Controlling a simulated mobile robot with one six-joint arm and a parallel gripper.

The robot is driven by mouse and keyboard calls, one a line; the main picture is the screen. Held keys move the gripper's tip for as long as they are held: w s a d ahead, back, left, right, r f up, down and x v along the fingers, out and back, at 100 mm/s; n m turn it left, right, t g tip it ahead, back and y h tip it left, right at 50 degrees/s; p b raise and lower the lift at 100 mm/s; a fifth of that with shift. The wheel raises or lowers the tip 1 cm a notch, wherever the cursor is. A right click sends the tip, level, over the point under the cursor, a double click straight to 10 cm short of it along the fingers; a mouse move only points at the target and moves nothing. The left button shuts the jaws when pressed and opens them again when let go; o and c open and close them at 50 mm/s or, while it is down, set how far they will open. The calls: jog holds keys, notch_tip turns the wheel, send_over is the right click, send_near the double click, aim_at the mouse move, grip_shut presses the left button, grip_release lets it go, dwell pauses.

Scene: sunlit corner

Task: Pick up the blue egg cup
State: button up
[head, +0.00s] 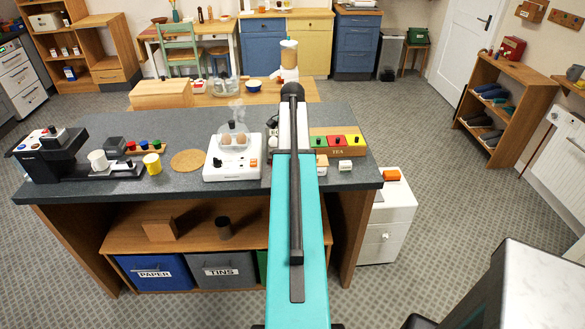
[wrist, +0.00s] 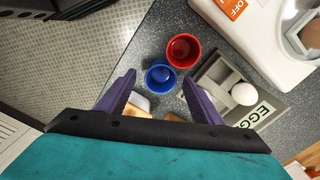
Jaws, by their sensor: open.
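The blue egg cup (wrist: 160,78) stands upright on the dark speckled counter in the wrist view. Its open mouth faces the camera. A red egg cup (wrist: 183,50) stands right beside it, up and to the right. My gripper (wrist: 159,82) is open, with one purple finger on each side of the blue cup in the picture. I see nothing held, and I cannot tell how far the fingertips are above the cup. In the head view my arm hides both egg cups and the gripper.
A grey tray lettered EGGS (wrist: 215,72) with a white egg (wrist: 244,93) lies close right of the cups. A white egg cooker (head: 233,171) stands on the counter (head: 190,130). A tea box (head: 338,152) lies right of my arm. The counter edge is left of the cups.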

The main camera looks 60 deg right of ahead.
jog(key=shift+f+p, duration=0.5)
jog(key=shift+f, duration=0.95)
jog(key=shift+c, duration=0.4)
jog(key=c, duration=1)
